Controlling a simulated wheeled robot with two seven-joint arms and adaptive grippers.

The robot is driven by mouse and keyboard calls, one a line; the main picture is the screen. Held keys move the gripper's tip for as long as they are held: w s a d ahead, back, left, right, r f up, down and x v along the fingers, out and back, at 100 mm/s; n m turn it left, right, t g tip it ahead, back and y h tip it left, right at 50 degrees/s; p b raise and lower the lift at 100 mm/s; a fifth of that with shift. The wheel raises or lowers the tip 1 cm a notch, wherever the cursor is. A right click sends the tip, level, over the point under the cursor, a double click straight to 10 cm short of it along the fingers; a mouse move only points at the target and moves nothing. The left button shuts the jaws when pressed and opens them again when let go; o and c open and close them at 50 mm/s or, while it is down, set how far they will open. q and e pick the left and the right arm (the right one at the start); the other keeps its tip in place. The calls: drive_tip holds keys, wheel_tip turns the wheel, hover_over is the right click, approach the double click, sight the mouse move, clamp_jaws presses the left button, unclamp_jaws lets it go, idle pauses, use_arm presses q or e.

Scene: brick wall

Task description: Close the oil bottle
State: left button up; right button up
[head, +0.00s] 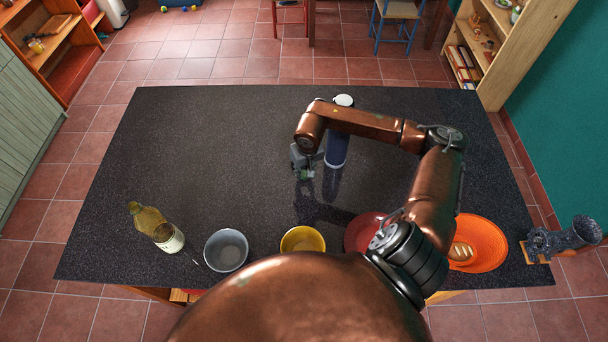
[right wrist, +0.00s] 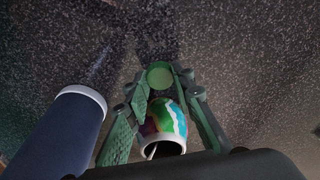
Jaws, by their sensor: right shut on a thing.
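The oil bottle (head: 149,219) is yellowish clear glass with a white label. It stands near the table's front left, its neck pointing up and left in the head view; its mouth is too small to read. My right gripper (head: 303,175) is low over the middle of the table, far from the bottle. In the right wrist view, its fingertips (right wrist: 159,78) are shut on a small round green cap (right wrist: 160,76). A multicoloured, white-rimmed object (right wrist: 164,122) shows between the fingers, nearer the palm; how it relates to the cap is unclear. My left gripper is out of view.
A dark blue cylinder (head: 337,150) with a white top stands close beside the right gripper. Along the front are a grey bowl (head: 226,250), a yellow bowl (head: 302,240), a red dish (head: 363,232) and an orange plate (head: 490,245) with bread. The table's left and back are clear.

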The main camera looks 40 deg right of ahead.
use_arm(q)
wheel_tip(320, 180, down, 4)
drive_tip(key=b, duration=0.3)
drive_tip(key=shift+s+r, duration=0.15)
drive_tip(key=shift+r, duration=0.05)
use_arm(e)
drive_tip(key=s+a+r, duration=0.6)
drive_tip(key=s+r, duration=0.5)
drive_tip(key=s, duration=0.1)
drive_tip(key=shift+s+a, duration=0.15)
drive_tip(key=shift+s, duration=0.1)
drive_tip(key=shift+r, duration=0.1)
use_arm(q)
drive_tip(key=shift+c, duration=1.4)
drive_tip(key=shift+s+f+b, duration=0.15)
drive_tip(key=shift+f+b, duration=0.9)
drive_tip(key=shift+b, duration=0.05)
use_arm(e)
drive_tip(key=w+a+f+n, duration=0.3)
drive_tip(key=w+a+f, duration=0.2)
drive_tip(key=w+a, duration=0.4)
drive_tip(key=shift+a+f+y, duration=0.15)
drive_tip(key=shift+a+y, duration=0.15)
drive_tip(key=shift+a, duration=1.1)
